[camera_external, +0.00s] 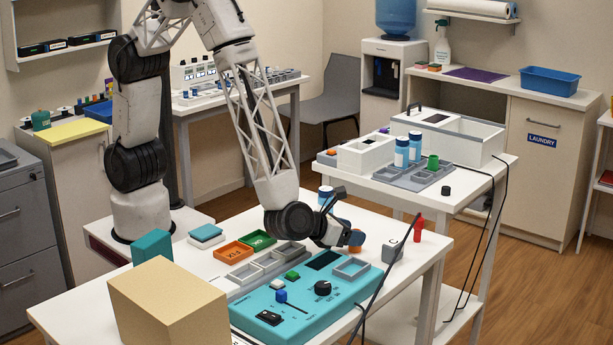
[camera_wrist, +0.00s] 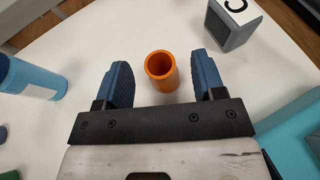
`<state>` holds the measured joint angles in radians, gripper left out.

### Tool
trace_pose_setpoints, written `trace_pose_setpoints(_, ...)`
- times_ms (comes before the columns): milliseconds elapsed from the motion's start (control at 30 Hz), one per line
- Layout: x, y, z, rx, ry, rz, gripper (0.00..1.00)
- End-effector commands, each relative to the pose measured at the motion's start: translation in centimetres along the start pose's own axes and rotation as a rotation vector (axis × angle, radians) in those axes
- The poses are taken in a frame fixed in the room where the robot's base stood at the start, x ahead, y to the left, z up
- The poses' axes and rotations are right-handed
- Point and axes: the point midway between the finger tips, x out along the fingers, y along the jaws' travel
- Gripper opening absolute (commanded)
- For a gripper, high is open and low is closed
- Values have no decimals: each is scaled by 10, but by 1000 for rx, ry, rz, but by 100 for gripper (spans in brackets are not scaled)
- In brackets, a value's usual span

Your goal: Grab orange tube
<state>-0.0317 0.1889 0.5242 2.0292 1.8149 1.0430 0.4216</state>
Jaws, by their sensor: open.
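The orange tube (camera_wrist: 161,71) stands on the white table in the wrist view, with its open round end facing the camera. My gripper (camera_wrist: 160,72) is open, with one blue-grey finger on each side of the tube. There is a gap on both sides, and neither finger visibly touches it. In the external view my gripper (camera_external: 347,217) is low over the front table, and a bit of orange (camera_external: 355,248) shows beside its lower finger. Most of the tube is hidden there.
A grey block marked C (camera_wrist: 232,22) stands close, to the upper right in the wrist view. A blue bottle (camera_wrist: 33,78) is at left. The teal control panel (camera_external: 305,305) lies in front of my gripper. A red bottle (camera_external: 418,228) stands near the table's right edge.

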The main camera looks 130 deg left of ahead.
Motion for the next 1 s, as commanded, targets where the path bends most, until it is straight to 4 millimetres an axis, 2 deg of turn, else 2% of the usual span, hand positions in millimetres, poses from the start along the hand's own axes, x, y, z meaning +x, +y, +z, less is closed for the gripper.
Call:
trace_pose_setpoints(333, 34, 0, 0, -2, 0, 1, 63)
trace_pose_setpoints(967, 36, -1, 0, -1, 0, 0, 63)
trace_pose_setpoints(1000, 36, -1, 0, -1, 0, 0, 58)
